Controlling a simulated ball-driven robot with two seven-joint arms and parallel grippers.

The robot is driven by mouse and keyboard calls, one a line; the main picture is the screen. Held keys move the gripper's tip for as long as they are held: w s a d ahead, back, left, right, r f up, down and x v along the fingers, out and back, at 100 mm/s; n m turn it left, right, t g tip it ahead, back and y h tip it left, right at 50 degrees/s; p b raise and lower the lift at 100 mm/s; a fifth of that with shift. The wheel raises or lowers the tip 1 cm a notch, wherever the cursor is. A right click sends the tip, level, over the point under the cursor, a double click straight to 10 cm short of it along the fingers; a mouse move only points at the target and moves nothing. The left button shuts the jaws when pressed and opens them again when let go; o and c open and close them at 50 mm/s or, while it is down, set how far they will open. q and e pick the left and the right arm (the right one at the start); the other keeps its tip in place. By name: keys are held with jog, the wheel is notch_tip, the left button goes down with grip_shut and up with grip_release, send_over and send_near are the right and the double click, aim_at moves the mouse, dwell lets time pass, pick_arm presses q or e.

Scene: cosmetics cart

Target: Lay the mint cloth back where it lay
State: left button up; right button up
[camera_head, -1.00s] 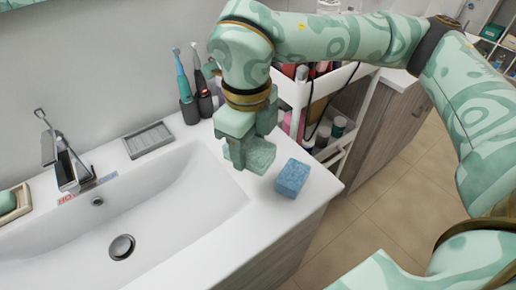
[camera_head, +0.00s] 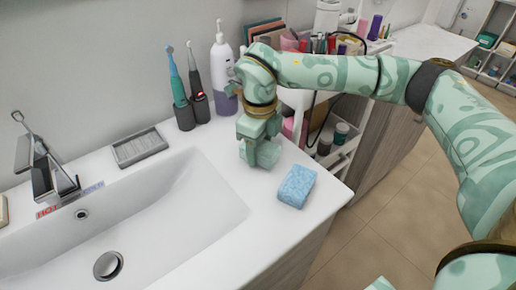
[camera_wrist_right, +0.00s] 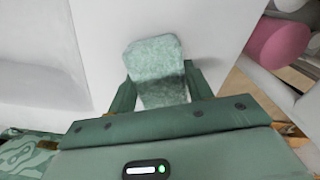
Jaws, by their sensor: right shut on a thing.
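The mint cloth (camera_wrist_right: 153,62) is a pale green, textured block in the right wrist view, between the two fingers of my right gripper (camera_wrist_right: 160,82). In the head view my right gripper (camera_head: 258,148) is shut on the mint cloth (camera_head: 266,156), low over the white counter right of the basin. I cannot tell if the cloth touches the counter. The gripper hides part of it. My left gripper is not in view.
A blue sponge-like block (camera_head: 297,186) lies near the counter's right edge. Two electric toothbrushes (camera_head: 190,95) and a white pump bottle (camera_head: 222,75) stand behind my gripper. A grey soap tray (camera_head: 139,147) lies by the basin (camera_head: 165,215). A crowded cart (camera_head: 345,150) stands to the right.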

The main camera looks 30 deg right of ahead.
jog(key=shift+f, duration=0.15)
jog(key=o, duration=0.9)
pick_arm(q)
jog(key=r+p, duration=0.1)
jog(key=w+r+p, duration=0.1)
jog(key=p, duration=0.1)
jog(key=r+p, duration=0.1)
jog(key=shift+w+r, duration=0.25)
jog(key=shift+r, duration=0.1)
pick_arm(e)
notch_tip(320, 180, up, 12)
jog(key=shift+r, duration=0.15)
jog(key=shift+a, duration=0.1)
